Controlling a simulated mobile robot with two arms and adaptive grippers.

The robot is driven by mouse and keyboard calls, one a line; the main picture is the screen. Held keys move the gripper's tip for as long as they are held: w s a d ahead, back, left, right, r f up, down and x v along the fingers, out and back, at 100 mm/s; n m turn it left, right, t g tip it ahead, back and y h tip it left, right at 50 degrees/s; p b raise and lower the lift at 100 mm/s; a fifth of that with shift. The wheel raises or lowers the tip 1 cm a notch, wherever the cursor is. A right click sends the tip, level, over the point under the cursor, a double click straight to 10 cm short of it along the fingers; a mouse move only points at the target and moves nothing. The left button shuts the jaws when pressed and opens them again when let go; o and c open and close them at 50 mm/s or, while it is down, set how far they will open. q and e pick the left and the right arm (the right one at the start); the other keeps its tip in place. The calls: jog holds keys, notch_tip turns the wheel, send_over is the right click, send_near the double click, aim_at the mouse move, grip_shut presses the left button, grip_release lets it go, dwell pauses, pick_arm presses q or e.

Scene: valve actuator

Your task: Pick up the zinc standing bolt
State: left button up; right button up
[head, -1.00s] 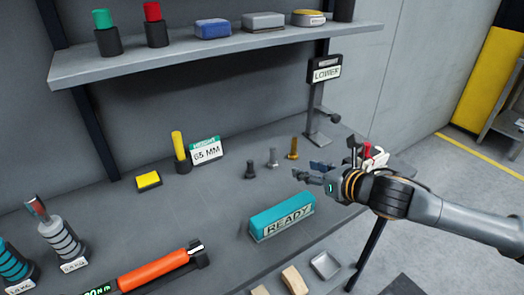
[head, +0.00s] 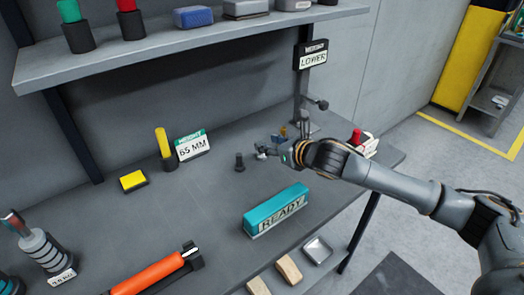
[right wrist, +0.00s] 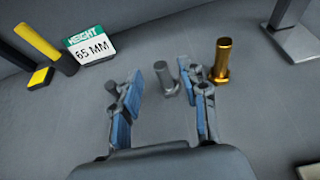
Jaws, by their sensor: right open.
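The zinc standing bolt (right wrist: 164,80) is grey and upright on the bench in the right wrist view. It stands ahead of and between the two fingers of my right gripper (right wrist: 163,104), which is open and empty. In the head view my right gripper (head: 270,148) largely hides it. A dark bolt (head: 239,161) stands to its left, and in the wrist view it is partly behind the left finger. A brass bolt (right wrist: 221,60) stands to its right, just beyond the right finger. My left gripper is not in view.
A teal READY block (head: 275,210) lies in front. A 65 MM sign (head: 193,145), a yellow post (head: 162,142) and a yellow block (head: 132,180) stand left. The LOWER sign post (head: 311,55) is behind. A shelf (head: 190,40) hangs above.

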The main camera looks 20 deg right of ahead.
aim_at(262, 140)
jog(key=x, duration=0.4)
jog(key=shift+f, duration=0.25)
grip_shut()
jog(key=shift+r, duration=0.1)
